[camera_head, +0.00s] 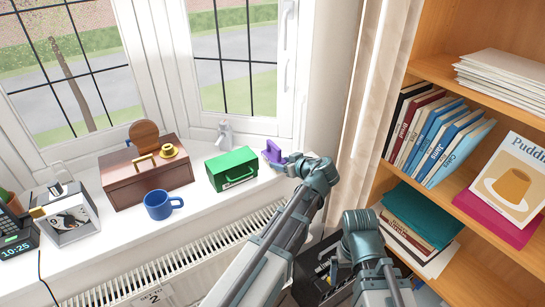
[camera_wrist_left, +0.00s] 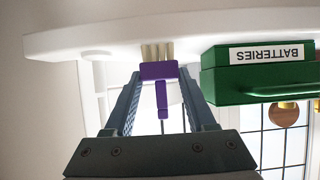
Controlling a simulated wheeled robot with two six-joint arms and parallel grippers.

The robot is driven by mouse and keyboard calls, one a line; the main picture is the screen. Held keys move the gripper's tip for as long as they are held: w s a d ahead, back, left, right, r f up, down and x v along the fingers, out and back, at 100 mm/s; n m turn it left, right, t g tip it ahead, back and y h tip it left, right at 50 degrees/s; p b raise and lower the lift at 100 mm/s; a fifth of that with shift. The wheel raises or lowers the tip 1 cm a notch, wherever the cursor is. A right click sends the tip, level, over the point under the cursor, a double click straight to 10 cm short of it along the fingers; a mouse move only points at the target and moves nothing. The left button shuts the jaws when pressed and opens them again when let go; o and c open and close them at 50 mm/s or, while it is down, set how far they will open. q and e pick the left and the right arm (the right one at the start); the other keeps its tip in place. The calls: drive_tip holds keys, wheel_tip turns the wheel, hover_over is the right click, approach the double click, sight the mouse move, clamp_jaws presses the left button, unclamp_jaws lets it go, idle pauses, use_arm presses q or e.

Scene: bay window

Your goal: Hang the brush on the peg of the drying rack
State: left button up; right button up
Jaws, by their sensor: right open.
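In the left wrist view, the brush (camera_wrist_left: 158,71) shows a purple head, pale bristles and a short handle pointing back between the fingers. My left gripper (camera_head: 288,164) is at the brush. Its fingers (camera_wrist_left: 159,76) stand apart on both sides, with gaps beside the handle. My right gripper (camera_head: 332,268) is low beside the sill, open, mostly hidden by my arms. I cannot make out a drying rack or its peg.
A green batteries box (camera_head: 232,168) stands just left of the brush. A bookshelf (camera_head: 440,70) is on the right. A radiator (camera_head: 180,270) is below.

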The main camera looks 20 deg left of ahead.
use_arm(q)
clamp_jaws()
drive_tip(key=shift+r, duration=0.1)
wheel_tip(320, 180, up, 6)
drive_tip(key=p, duration=0.6)
idle(0.4)
wheel_tip(320, 180, up, 7)
drive_tip(key=p, duration=0.7)
hover_over(278, 148)
drive_tip(key=s+d, duration=0.2)
drive_tip(key=f+b, duration=0.7)
drive_tip(key=shift+w+f, duration=0.2)
drive_tip(key=shift+r, duration=0.1)
